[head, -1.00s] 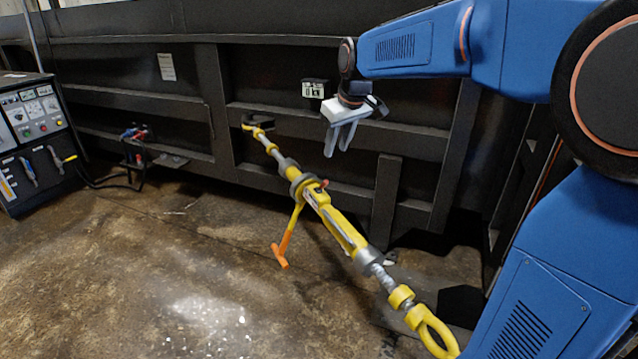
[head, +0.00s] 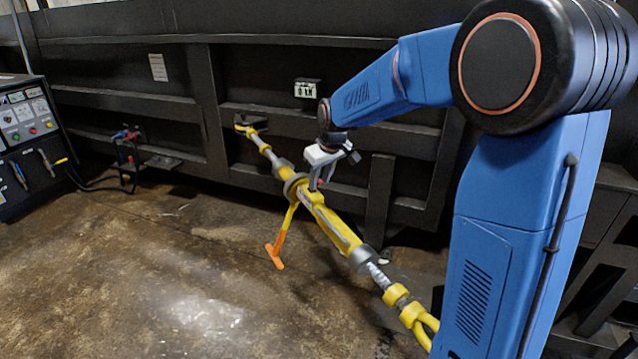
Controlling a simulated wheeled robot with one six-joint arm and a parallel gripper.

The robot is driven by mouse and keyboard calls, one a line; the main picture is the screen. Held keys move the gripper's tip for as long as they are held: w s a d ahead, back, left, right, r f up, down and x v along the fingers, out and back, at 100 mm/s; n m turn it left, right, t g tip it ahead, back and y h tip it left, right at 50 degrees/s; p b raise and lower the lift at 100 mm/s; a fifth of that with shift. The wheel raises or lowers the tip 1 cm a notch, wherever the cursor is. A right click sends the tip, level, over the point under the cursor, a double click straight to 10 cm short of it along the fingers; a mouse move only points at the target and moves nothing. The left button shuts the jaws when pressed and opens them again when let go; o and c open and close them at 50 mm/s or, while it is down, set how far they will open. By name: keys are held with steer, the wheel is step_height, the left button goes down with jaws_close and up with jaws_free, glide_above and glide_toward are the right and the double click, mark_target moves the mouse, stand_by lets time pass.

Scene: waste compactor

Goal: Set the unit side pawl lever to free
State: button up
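A yellow ratchet turnbuckle (head: 333,228) runs from the dark container wall down toward the lower right. Its grey ratchet collar (head: 294,186) carries a yellow handle with an orange T-shaped grip (head: 275,257) hanging toward the floor. A small red tip (head: 320,183), apparently the unit side pawl lever, shows just right of the collar. My gripper (head: 319,184) points down over this spot, its grey fingers apart with the red tip between or just behind them. Contact cannot be told. The lever's setting is too small to read.
A control panel (head: 28,125) with buttons and cables stands at the left. A small display (head: 307,88) is on the dark ribbed wall (head: 260,60) behind. The turnbuckle's yellow end loop (head: 424,325) lies partly behind my arm. The floor at left is clear.

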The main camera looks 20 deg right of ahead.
steer(key=shift+x, duration=0.95)
jaws_close()
steer(key=shift+w, duration=0.1)
steer(key=shift+w+a+r+g+h, duration=0.15)
steer(key=shift+w+r+g+h, duration=0.2)
steer(key=shift+g, duration=0.3)
steer(key=shift+w+a+r+g+h, duration=0.1)
steer(key=shift+w+r+g, duration=0.05)
steer(key=shift+w+g, duration=0.4)
steer(key=shift+w+a+r+g+h, duration=0.1)
steer(key=shift+w+g+h, duration=0.2)
steer(key=shift+g, duration=0.4)
steer(key=shift+w+a+r+g+h, duration=0.15)
steer(key=shift+w+g, duration=0.25)
steer(key=shift+g, duration=0.3)
steer(key=shift+w+a+r+g+h, duration=0.1)
steer(key=shift+w+g, duration=0.25)
steer(key=shift+g, duration=0.35)
